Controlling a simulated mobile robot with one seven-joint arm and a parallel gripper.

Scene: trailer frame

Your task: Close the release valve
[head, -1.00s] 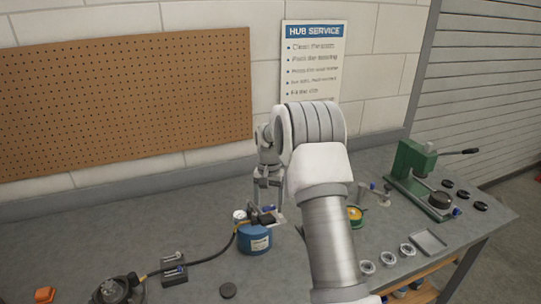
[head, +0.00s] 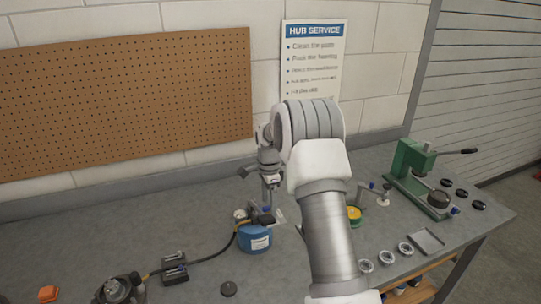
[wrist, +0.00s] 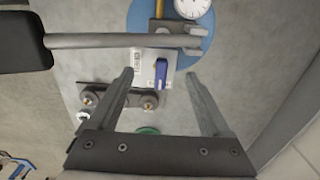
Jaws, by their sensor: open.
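A small blue lever (wrist: 161,75), which looks like the release valve's handle, sits on a pale labelled plate (wrist: 146,70) beside the blue round pump body (wrist: 143,14). The lever lies roughly along the view's vertical. My gripper (wrist: 158,74) is open and empty, and its fingers appear on either side of the lever in the wrist view. Whether they are at its height I cannot tell. In the head view my gripper (head: 270,190) is above and behind the blue pump (head: 254,239); the lever is not clear there.
A grey pump handle with a black grip (wrist: 22,42) crosses the wrist view beyond my fingertips. A pressure gauge (wrist: 191,7) sits on the pump. A black block with brass fittings (wrist: 120,98) lies near the left finger. A green press (head: 413,170) stands to the right.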

